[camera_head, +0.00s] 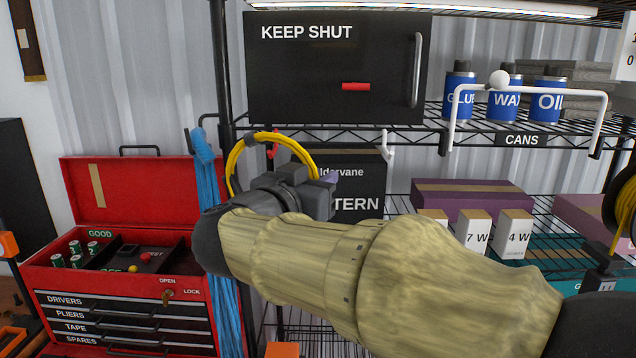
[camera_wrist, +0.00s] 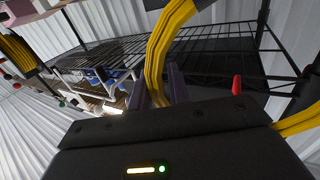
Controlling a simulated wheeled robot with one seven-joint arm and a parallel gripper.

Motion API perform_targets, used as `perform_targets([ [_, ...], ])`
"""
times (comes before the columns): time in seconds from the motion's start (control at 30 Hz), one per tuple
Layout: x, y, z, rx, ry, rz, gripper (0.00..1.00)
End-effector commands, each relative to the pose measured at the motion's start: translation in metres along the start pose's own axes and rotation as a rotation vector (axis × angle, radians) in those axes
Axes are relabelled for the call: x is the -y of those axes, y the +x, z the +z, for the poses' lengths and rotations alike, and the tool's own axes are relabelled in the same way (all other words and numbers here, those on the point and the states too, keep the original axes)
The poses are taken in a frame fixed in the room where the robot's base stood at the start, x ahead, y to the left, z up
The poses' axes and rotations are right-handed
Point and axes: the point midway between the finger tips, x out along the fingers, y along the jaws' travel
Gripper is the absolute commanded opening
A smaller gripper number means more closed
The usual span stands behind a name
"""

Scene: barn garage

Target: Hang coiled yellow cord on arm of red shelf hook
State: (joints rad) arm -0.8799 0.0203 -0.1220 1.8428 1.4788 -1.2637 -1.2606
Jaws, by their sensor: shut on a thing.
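The coiled yellow cord (camera_head: 262,137) forms a loop standing above my gripper (camera_head: 322,183). My gripper is shut on the right side of the coil. In the wrist view the bundled yellow strands (camera_wrist: 163,48) pass between the purple fingers of my gripper (camera_wrist: 160,92). The red shelf hook (camera_head: 273,150) shows just under the top of the loop, on the shelf's left side. Its red tip (camera_wrist: 237,84) also shows in the wrist view, in the gap between two parts of the cord. I cannot tell whether the cord touches the hook. My arm hides the coil's lower part.
A blue cord (camera_head: 209,190) hangs from a black hook left of the shelf post. A white hook (camera_head: 388,146) is to the right. A black KEEP SHUT cabinet (camera_head: 300,90) sits above. A white-framed bar (camera_head: 540,88) stands before the cans. A red toolbox (camera_head: 120,190) is at left.

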Motion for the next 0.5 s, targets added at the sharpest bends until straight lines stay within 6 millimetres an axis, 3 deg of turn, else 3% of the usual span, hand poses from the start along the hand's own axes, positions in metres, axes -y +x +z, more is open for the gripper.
perform_targets([
  [0.5,0.011,0.023,0.001,-0.001,0.001,0.0,0.0],
])
